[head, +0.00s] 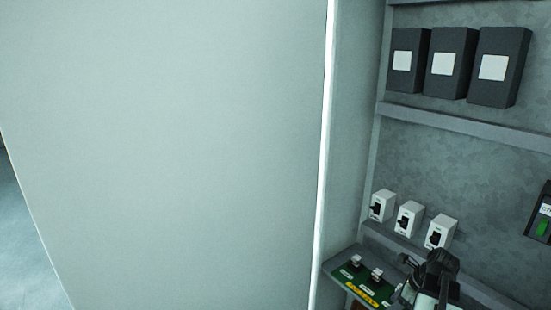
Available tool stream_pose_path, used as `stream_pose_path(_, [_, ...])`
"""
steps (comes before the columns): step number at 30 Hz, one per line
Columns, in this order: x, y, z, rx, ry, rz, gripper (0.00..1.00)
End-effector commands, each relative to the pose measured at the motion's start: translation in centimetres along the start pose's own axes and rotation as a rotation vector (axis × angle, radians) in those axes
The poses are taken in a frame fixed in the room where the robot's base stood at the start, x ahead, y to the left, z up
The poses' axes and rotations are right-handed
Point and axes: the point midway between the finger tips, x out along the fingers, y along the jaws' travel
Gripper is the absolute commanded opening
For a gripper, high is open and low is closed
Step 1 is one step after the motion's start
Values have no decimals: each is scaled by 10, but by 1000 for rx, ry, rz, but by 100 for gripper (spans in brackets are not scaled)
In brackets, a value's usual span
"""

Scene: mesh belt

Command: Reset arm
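My gripper (416,268) is at the lower right of the head view, black with pale parts of my arm below it. It is in front of the electrical cabinet, just below the white breaker switches and to the right of the small knobs on the green panel. Whether it touches anything cannot be told. Its fingers are small and dark, and their opening is not clear. The rest of my arm is cut off by the bottom edge.
A large pale door or side panel (170,140) fills the left. Inside the cabinet are dark boxes (442,63) with white labels, white breaker switches (409,217), a green panel (352,270) with knobs, and a black device (540,215) with a green part at right. Floor shows at far left.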

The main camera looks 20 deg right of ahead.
Motion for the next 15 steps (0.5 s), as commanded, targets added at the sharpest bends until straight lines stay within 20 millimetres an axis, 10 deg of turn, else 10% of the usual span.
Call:
stream_pose_path(5, [58,38,77,-167,19,66,58])
stream_pose_path(15, [182,207,229,-970,110,234,58])
